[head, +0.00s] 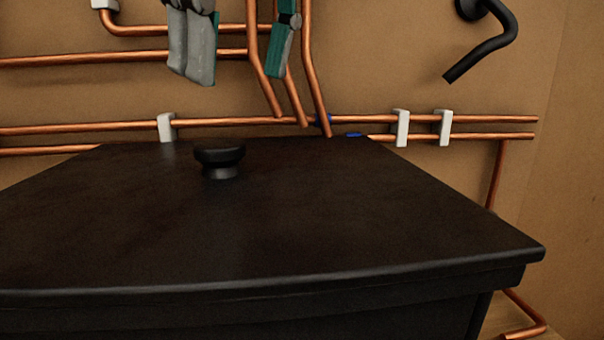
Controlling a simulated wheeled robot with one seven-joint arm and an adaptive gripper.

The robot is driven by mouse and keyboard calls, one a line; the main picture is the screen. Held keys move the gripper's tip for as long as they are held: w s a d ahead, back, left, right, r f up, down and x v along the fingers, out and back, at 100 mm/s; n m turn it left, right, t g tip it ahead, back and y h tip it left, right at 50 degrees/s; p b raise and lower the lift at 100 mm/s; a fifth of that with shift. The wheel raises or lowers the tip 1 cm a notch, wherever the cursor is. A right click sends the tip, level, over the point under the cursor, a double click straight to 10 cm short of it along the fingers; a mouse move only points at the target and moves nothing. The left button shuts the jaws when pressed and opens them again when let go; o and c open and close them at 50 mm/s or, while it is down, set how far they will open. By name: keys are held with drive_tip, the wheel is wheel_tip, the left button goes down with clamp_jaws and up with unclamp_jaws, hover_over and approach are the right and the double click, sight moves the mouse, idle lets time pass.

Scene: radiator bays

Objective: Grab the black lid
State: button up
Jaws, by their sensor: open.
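The black lid (300,220) is a wide, dark flat slab that fills the lower middle of the head view. It lies on a black box (400,315), whose front shows under the lid's overhanging edge. A round black knob (219,160) stands upright on the lid, towards its far edge. My gripper (237,78) hangs at the top of the view with its two grey and teal fingers pointing down, spread apart and empty. In the picture it is above the knob and apart from it; the exact distance in depth is unclear. The upper part of my gripper is out of view.
Several copper pipes (440,119) run along the brown wall (400,60) behind the box, held by white clips (402,128). A bent black pipe (490,45) juts from the wall at the upper right. The lid's top is clear apart from the knob.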

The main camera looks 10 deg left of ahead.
sight(222, 143)
drive_tip(key=x, duration=0.3)
drive_tip(key=shift+f, duration=0.2)
drive_tip(key=f, duration=0.1)
drive_tip(key=a+f, duration=0.2)
drive_tip(key=shift+w+f, duration=0.35)
drive_tip(key=shift+w, duration=0.05)
drive_tip(key=shift+a+f, duration=0.1)
drive_tip(key=shift+f, duration=0.4)
drive_tip(key=shift+w, duration=0.1)
clamp_jaws()
